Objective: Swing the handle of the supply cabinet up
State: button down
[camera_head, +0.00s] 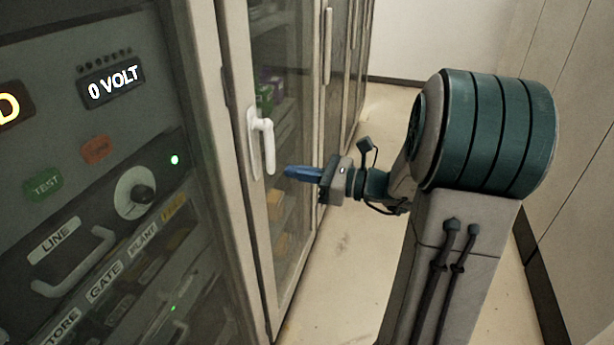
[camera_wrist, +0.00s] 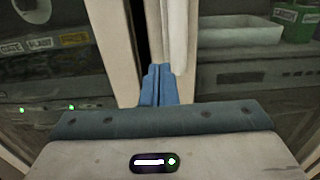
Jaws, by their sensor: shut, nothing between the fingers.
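The supply cabinet (camera_head: 243,215) has a pale frame and glass door in the head view. Its white handle (camera_head: 268,148) hangs straight down from a pivot on a tall backing plate. My gripper (camera_head: 288,171) has blue fingers, closed together and empty, pointing left at the handle's lower end. In the head view the fingertips look close to the handle; I cannot tell whether they touch. In the wrist view my gripper (camera_wrist: 158,72) is shut, with its fingertips in front of the door frame, and the white handle (camera_wrist: 178,35) rises just above them to the right.
A control panel (camera_head: 100,180) with buttons, a dial and a "0 VOLT" display stands at left. More glass cabinet doors with handles (camera_head: 328,45) continue behind. A white tray (camera_wrist: 240,34) and a green box (camera_wrist: 293,22) sit behind the glass. The floor (camera_head: 345,270) right of the cabinet is clear.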

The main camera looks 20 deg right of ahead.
aim_at(271, 166)
jog(key=shift+x, duration=3.85)
jog(key=shift+w+d, duration=0.15)
jog(key=shift+w, duration=0.1)
jog(key=shift+w+d+r, duration=0.1)
jog(key=shift+w+d, duration=0.4)
jog(key=shift+w, duration=0.1)
jog(key=shift+w+d+r+p, duration=0.3)
jog(key=shift+w+d+p, duration=0.15)
jog(key=shift+w+p, duration=0.2)
jog(key=shift+s+a+f+b, duration=0.65)
jog(key=shift+s+f+b, duration=0.1)
jog(key=shift+s+f, duration=0.1)
jog(key=p+v, duration=0.1)
jog(key=v, duration=0.8)
